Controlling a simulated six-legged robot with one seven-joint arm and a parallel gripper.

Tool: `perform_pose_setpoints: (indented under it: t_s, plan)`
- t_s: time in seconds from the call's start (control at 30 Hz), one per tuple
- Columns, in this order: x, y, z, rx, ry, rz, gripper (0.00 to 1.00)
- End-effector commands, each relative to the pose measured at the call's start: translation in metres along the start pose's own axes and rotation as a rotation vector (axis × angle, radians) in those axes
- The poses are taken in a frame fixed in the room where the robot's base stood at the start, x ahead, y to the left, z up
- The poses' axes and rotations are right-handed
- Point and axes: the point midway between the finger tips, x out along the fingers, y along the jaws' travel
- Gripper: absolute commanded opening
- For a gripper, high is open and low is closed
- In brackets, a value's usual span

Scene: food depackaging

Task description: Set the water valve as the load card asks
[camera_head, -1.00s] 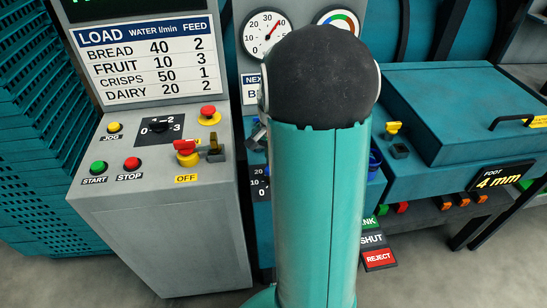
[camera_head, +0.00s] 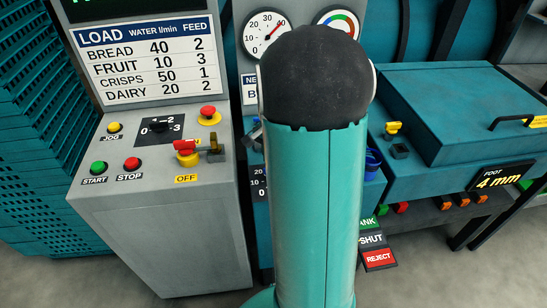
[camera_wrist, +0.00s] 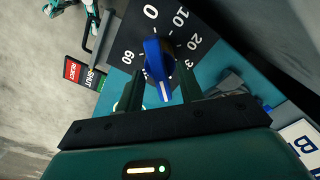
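The water valve knob (camera_wrist: 157,65) is blue with a white pointer line, on a black dial plate (camera_wrist: 118,32) in the wrist view. The 0 is at the top, 10, 20 and 30 run down the right, and 60 is at the left. The pointer faces down, away from 0, between 30 and 60; the number there is hidden. My gripper (camera_wrist: 163,90) has its fingers on either side of the knob's lower end, with gaps visible. The load card (camera_head: 145,58) lists water: bread 40, fruit 10, crisps 50, dairy 20. My arm hides the knob in the head view.
A NEXT card (camera_head: 249,90) is partly covered, showing only a B. The left console has a red stop button (camera_head: 132,163) and a red and yellow switch (camera_head: 187,152). A REJECT sign (camera_head: 379,259) is low right.

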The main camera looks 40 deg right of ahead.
Motion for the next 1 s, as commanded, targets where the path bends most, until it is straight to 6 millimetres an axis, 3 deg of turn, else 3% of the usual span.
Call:
perform_pose_setpoints:
  t_s: [0.23,0.37,0.8,1.0]
  plan:
    - [-0.001,0.0,0.0,0.0,0.0,0.0,0.37]
    - [-0.013,-0.001,0.0,-0.001,0.001,-0.001,0.37]
    - [-0.104,-0.001,0.0,-0.001,0.002,-0.002,0.37]
    - [-0.132,-0.001,0.0,-0.001,0.001,-0.001,0.37]
